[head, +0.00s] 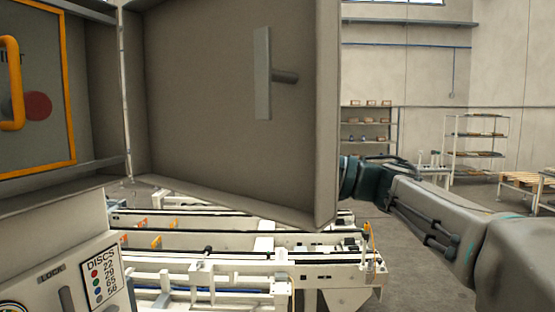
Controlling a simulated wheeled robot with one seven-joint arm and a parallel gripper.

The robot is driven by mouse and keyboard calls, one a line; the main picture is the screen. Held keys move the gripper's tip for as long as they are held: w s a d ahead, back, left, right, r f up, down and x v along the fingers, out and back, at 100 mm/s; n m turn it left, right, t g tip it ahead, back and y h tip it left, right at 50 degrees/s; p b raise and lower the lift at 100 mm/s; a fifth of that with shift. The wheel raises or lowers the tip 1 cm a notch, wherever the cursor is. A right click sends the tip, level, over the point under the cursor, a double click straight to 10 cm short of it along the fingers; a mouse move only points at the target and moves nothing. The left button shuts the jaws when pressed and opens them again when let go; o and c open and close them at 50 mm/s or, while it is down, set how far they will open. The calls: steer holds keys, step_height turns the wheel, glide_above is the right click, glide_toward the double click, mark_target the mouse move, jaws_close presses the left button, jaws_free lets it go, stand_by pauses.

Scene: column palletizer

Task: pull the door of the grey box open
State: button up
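The grey box (97,90) fills the left side of the head view. Its door (200,110) stands wide open, swung out to the right, with its inner face toward me. A pale latch bar (262,75) with a short dark stem is on that inner face. Inside the box is a dark panel with an orange frame (72,80), an orange handle (14,75) and a red round part (38,105). My arm comes in from the right, and its wrist end reaches the door's free edge. My gripper is hidden behind the door.
Below the box is a panel with a "DISCS" label (100,275). A white conveyor frame (250,270) runs under and beyond the door. Shelves (370,135), a rack (475,145) and wooden pallets (525,182) stand far back right, with open floor before them.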

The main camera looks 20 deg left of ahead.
steer(key=shift+s+d, duration=0.1)
steer(key=shift+d, duration=0.15)
jaws_close()
steer(key=shift+a, duration=0.2)
steer(key=shift+a, duration=0.1)
stand_by(0.7)
